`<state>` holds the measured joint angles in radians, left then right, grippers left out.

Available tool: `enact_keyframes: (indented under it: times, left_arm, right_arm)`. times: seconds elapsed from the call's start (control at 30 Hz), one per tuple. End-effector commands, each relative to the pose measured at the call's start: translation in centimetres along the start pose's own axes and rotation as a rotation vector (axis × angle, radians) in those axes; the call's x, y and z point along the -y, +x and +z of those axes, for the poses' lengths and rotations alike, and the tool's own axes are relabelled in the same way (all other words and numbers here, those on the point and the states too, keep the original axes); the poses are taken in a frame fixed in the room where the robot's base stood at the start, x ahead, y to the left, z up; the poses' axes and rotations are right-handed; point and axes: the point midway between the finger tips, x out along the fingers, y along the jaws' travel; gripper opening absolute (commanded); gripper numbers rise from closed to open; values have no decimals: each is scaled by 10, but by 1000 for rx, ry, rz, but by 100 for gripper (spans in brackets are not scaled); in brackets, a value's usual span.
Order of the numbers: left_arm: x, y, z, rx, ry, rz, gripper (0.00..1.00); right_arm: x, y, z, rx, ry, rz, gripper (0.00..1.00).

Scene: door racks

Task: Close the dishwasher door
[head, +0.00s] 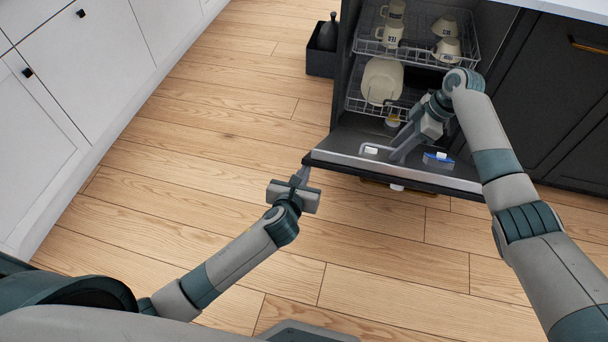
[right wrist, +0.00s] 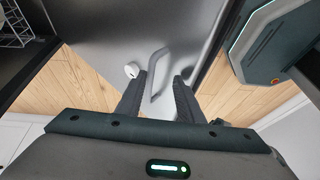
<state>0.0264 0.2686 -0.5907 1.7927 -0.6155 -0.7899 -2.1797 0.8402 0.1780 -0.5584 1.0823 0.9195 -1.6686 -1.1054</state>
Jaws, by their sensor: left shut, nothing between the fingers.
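The dishwasher door (head: 340,142) is folded down, with its metallic inner face upward, in front of the dark dishwasher. My left gripper (head: 304,174) is shut and empty, its fingertips close to the door's left front corner; I cannot tell whether they touch. My right gripper (head: 397,156) is over the door's inner face. In the right wrist view its fingers (right wrist: 160,80) are apart, with the door's grey inner face (right wrist: 190,30) beyond them. A raised bar and a small white round part show on that face. Nothing is visibly held in the right gripper.
The upper rack (head: 410,52) holds several cups. The lower rack (head: 352,103) holds pale plates. A dark bin (head: 321,62) stands left of the dishwasher. White cabinets (head: 95,60) line the left side. The wooden floor (head: 200,130) between is clear.

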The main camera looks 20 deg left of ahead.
Motion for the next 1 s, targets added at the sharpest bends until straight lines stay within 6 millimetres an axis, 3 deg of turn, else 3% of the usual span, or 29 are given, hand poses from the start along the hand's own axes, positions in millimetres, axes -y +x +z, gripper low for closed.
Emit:
enact_keyframes:
  times: [0.03,0.2,0.4,0.6,1.0]
  left_arm:
    - [-1,0,9,15,0,1,0]
    - [0,0,7,10,0,0,0]
    - [0,0,4,4,0,0,0]
    - [0,0,1,1,0,0,0]
    - [0,0,0,-2,1,0,0]
  right_arm:
    - [0,-13,2,3,2,0,28]
    - [-2,-46,-1,0,-1,10,28]
    - [-4,-72,-2,-2,-2,16,28]
    - [-4,-82,-4,-3,-4,19,28]
    - [-4,-82,-5,-4,1,20,28]
